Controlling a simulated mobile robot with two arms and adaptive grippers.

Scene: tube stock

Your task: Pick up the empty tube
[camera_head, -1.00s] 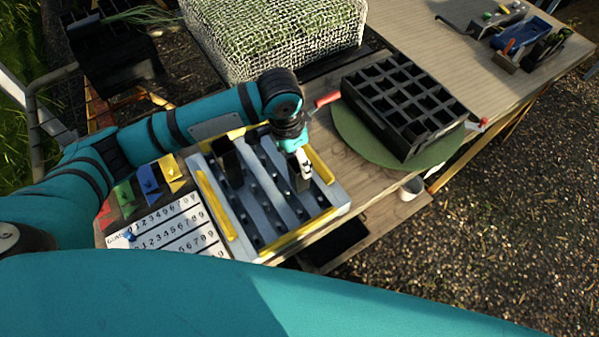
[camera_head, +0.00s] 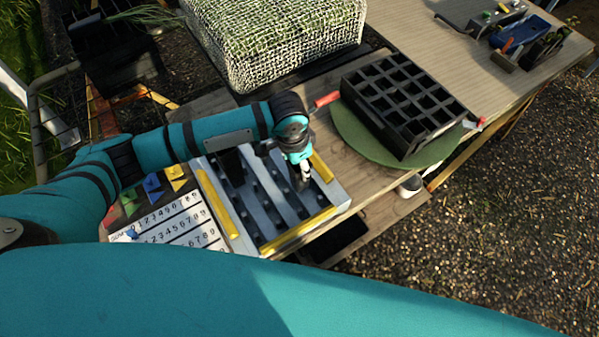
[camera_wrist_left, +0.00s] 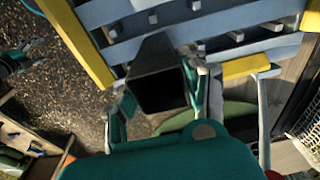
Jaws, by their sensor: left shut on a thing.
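My left gripper (camera_head: 303,172) is over the right part of the pale blue-grey slotted rack (camera_head: 262,203). In the left wrist view its two fingers (camera_wrist_left: 158,104) stand on either side of a black square tube (camera_wrist_left: 160,80). It is shut on that tube, whose open top faces the camera and looks dark and empty inside. I cannot tell whether the tube's lower end touches the rack. A second black tube (camera_head: 231,165) stands in the rack's left part, partly behind my left arm. At the left edge of the wrist view, what looks like my right gripper (camera_wrist_left: 28,58) shows small and dim.
Yellow strips (camera_head: 318,166) edge the rack. To its left are a numbered white board (camera_head: 175,222) and coloured tags (camera_head: 152,187). A black cell tray (camera_head: 405,105) stands on a round green mat (camera_head: 352,140). A netted block (camera_head: 275,40) stands behind. A white cup (camera_head: 410,186) is lower right.

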